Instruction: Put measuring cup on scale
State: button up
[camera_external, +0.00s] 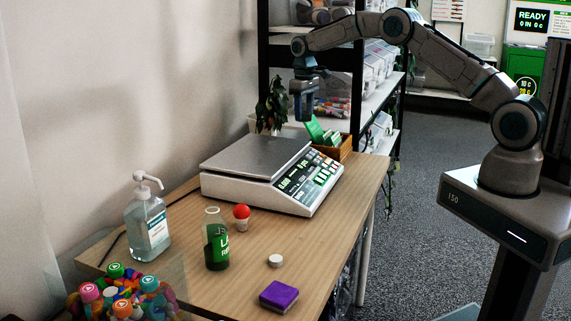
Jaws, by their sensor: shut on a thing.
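The scale (255,158) is a white unit with a grey flat plate and a dark keypad panel, at the back of the wooden table. Its plate is bare. My gripper (303,112) points down above and to the right of the plate, near the shelf rack. No other measuring cup shows on the table.
A brown box with green packets (335,145) and a potted plant (270,105) stand behind the scale. In front are a pump bottle (148,225), a green-labelled bottle (216,245), a red-topped small item (241,214), a white cap (275,260) and a purple sponge (279,296).

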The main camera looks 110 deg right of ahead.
jog(key=w+f, duration=0.1)
jog(key=w, duration=0.1)
jog(key=w+f+p, duration=0.1)
jog(key=w+f, duration=0.1)
jog(key=w, duration=0.1)
jog(key=shift+w+f, duration=0.15)
jog(key=shift+w, duration=0.15)
notch_tip(320, 180, down, 4)
jog(key=shift+r+p, duration=0.25)
jog(key=shift+p, duration=0.7)
jog(key=shift+f, duration=0.3)
jog(key=shift+f+b, duration=0.25)
jog(key=shift+b, duration=0.05)
jog(key=o, duration=1)
jog(key=shift+r, duration=0.2)
notch_tip(320, 180, up, 12)
jog(key=b, duration=0.1)
jog(key=shift+w+b, duration=0.15)
jog(key=shift+b, duration=0.15)
